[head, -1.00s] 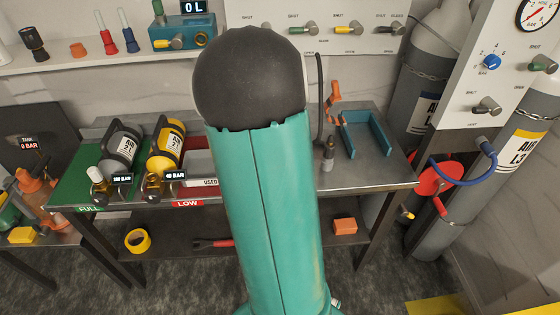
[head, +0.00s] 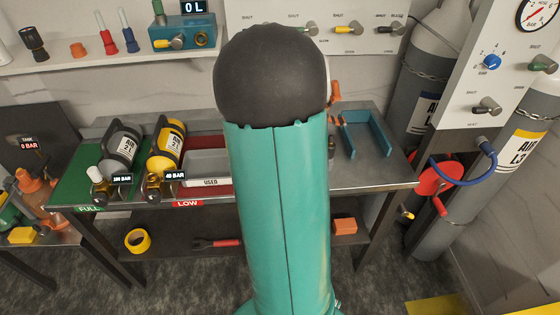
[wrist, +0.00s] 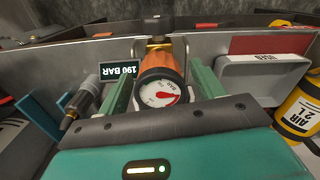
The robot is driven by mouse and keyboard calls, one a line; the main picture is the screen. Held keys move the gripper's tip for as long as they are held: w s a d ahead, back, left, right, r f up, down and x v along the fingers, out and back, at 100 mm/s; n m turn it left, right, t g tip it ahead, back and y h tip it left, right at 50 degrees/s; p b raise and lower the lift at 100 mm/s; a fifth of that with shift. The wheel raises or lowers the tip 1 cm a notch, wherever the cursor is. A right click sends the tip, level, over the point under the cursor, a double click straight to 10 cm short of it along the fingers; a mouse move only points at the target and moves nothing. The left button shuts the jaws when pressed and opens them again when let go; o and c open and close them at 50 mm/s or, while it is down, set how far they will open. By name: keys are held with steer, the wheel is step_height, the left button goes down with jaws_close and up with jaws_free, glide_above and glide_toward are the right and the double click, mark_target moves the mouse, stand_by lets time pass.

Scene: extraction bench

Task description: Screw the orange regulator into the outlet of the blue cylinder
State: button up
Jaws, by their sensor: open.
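In the wrist view the orange regulator (wrist: 160,72), with a white-faced round gauge and red needle, lies between the two green fingers of my gripper (wrist: 163,75). The jaws are open, one finger on each side of it. A brass fitting (wrist: 157,44) is at the regulator's far end, with a dark part beyond it. I cannot tell whether the regulator is threaded into it. A label (wrist: 119,71) reading 190 BAR, upside down, is beside the regulator. I cannot make out the blue cylinder's body. In the head view my arm hides the gripper and regulator.
On the bench (head: 398,172) are a grey cylinder (head: 124,147), a yellow cylinder (head: 167,147), a USED tray (head: 206,168) and a blue cradle (head: 365,135). Gas cylinders and a valve panel stand at right.

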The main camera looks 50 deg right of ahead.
steer(key=n, duration=0.9)
steer(key=shift+n, duration=0.4)
steer(key=c, duration=1.1)
steer(key=m, duration=0.5)
steer(key=shift+m, duration=0.3)
steer(key=m, duration=0.6)
steer(key=o, duration=1.2)
